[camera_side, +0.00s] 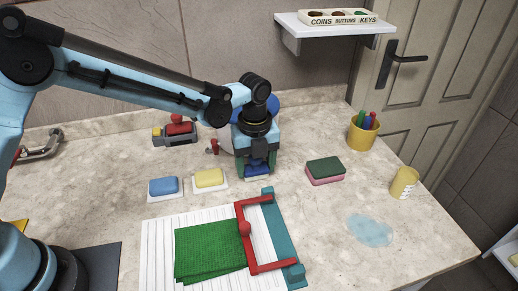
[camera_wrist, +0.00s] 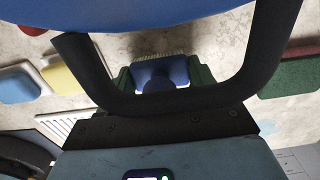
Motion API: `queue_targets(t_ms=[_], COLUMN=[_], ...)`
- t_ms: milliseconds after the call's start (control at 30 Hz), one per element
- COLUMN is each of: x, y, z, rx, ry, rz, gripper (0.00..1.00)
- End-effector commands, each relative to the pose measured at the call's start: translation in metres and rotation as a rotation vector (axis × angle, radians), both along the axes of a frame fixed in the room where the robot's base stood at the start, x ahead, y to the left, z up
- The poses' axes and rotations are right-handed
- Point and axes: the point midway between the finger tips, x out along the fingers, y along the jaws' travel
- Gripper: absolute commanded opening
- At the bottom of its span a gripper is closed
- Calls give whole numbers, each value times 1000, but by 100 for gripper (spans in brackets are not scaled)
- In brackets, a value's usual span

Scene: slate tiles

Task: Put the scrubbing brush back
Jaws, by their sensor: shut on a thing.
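The scrubbing brush (camera_wrist: 160,70) has a blue body and a row of pale bristles, seen between my fingers in the wrist view. In the side view its blue body (camera_side: 257,170) shows low between the fingers, just above or at the counter; I cannot tell whether it touches. My gripper (camera_side: 257,172) is shut on it, with a green finger on each side. The gripper also shows in the wrist view (camera_wrist: 162,78), where a dark bar hides part of the brush.
A blue sponge (camera_side: 163,186) and a yellow sponge (camera_side: 209,178) lie left on white bases. A green-and-pink sponge (camera_side: 325,170) lies right. A ribbed white board (camera_side: 160,225) holds green cloth (camera_side: 208,250) and a red-and-teal frame (camera_side: 267,265). A puddle (camera_side: 370,230) lies front right.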

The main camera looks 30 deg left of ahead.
Motion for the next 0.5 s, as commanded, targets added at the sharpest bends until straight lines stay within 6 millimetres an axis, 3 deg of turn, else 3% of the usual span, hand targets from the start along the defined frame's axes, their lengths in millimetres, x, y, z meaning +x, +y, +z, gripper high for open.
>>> queue_targets(t_ms=[467, 500], x=[0, 0], y=[0, 0], z=[-9, -9], rx=[0, 0], ry=[0, 0], rz=[0, 0], gripper=[37, 71])
